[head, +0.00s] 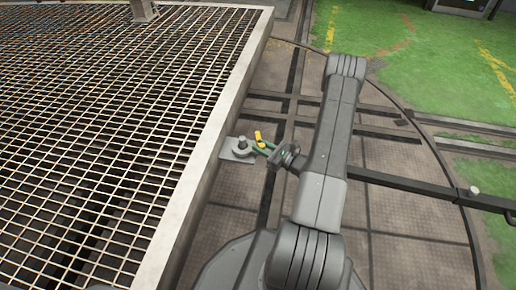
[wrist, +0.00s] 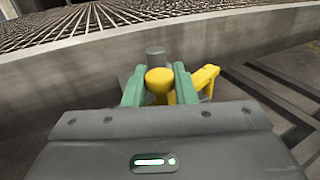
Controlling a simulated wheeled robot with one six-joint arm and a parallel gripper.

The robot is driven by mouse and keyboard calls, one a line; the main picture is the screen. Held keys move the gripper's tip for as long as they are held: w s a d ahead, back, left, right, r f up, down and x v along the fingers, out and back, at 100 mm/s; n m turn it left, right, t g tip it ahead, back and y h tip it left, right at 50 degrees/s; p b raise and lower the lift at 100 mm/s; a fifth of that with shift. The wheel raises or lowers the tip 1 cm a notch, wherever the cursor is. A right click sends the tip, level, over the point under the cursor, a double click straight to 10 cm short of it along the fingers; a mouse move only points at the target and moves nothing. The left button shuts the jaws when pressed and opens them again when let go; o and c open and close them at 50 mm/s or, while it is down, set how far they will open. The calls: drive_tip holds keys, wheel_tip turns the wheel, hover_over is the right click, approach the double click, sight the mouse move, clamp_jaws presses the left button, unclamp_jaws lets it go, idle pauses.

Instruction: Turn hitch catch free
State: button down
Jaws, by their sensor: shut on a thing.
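The yellow hitch catch (wrist: 205,79) is an angled piece with a rounded knob (wrist: 159,78). In the wrist view the green fingers of my gripper (wrist: 157,88) stand one on each side of the knob and are shut on it. The catch's arm sticks out to the right, past the right finger. A grey post (wrist: 155,56) rises just behind the knob. In the head view the yellow catch (head: 258,137) shows at the fingertips of my gripper (head: 262,147), beside a grey round post on a flat plate (head: 226,156). The lower part of the catch is hidden.
A large metal mesh deck (head: 100,110) with a raised pale rim (head: 207,135) fills the left, close beside the catch. Dark rails (head: 395,183) cross the round turntable floor (head: 395,235). Green ground (head: 400,50) lies beyond at the upper right.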

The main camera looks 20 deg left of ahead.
drive_tip(key=shift+d, duration=0.1)
drive_tip(key=c, duration=1.2)
unclamp_jaws()
drive_tip(key=p+v, duration=0.3)
drive_tip(key=v, duration=1)
drive_tip(key=shift+d, duration=0.4)
drive_tip(key=shift+c, duration=0.3)
